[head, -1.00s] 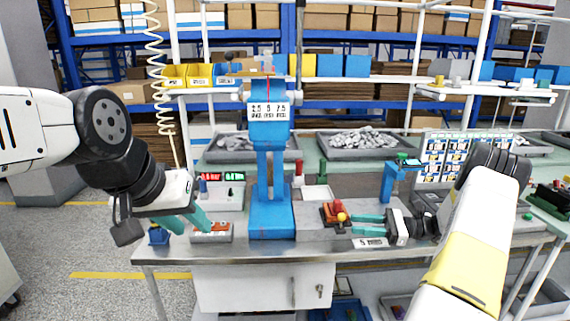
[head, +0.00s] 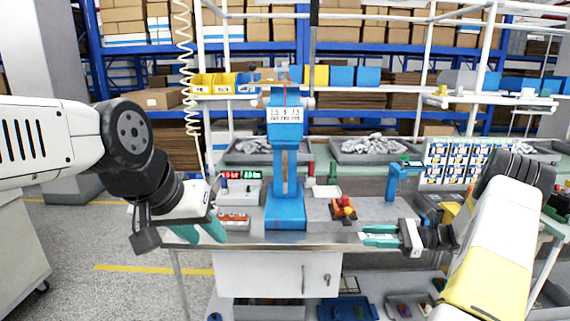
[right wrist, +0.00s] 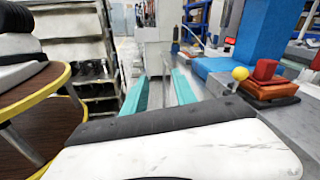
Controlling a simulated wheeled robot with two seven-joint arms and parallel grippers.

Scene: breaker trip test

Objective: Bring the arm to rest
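My left gripper (head: 200,232) is at the bench's front left edge. Its teal fingers look apart, and nothing shows between them. A grey box with an orange top (head: 233,220) is just right of it, partly covered. My right gripper (head: 372,236) points left over the front edge, its teal fingers apart and empty; they also show in the right wrist view (right wrist: 160,90). The breaker unit with a red block and yellow knob (head: 344,208) is behind and left of it, apart from the fingers. It shows at right in the right wrist view (right wrist: 268,84).
A blue test stand (head: 285,200) with a number plate rises mid-bench. A small blue stand (head: 395,181) is at right. Grey trays of parts (head: 376,147) stand behind. A round wooden-topped table (right wrist: 30,115) shows left in the right wrist view. Floor is free in front left.

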